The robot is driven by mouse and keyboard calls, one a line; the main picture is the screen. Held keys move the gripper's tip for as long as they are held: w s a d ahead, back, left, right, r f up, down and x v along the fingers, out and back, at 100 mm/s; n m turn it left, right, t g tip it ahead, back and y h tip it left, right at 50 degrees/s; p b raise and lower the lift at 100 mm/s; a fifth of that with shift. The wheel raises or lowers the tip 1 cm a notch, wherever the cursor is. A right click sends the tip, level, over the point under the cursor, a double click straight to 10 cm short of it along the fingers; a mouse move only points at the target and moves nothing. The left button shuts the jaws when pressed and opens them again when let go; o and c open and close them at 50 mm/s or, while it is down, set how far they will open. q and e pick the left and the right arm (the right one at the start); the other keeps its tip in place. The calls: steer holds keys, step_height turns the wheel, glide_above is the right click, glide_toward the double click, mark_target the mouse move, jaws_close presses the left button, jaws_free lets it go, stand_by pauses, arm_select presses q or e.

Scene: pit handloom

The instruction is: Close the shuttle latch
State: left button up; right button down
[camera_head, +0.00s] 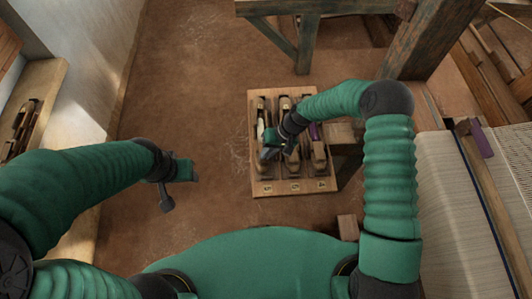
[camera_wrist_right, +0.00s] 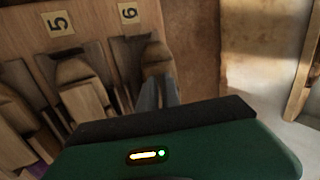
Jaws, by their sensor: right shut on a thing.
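A wooden shuttle rack (camera_head: 256,182) stands in the middle of the head view, with several dark and tan shuttles in three numbered slots. My right gripper (camera_head: 268,152) reaches down over the leftmost slot. In the right wrist view, its grey fingers (camera_wrist_right: 158,95) are shut at the front of the shuttle (camera_wrist_right: 157,62) by label 6. The latch itself cannot be told apart from the shuttle there, and my gripper body hides the near side. My left gripper (camera_head: 180,182) hangs apart from the rack on the left; its jaw opening is unclear.
A loom with pale warp threads (camera_head: 451,200) fills the right side. A weathered timber frame (camera_head: 303,45) stands behind the rack. A ledge (camera_head: 38,95) runs along the left wall. Bare brown floor (camera_head: 190,90) lies open between the wall and the rack.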

steer(key=shift+m, duration=0.4)
steer(key=c, duration=1.8)
jaws_free()
steer(key=v, duration=1.6)
steer(key=shift+w+d+r+b, duration=0.1)
steer(key=shift+d+r+b, duration=0.05)
steer(key=shift+r+b, duration=0.2)
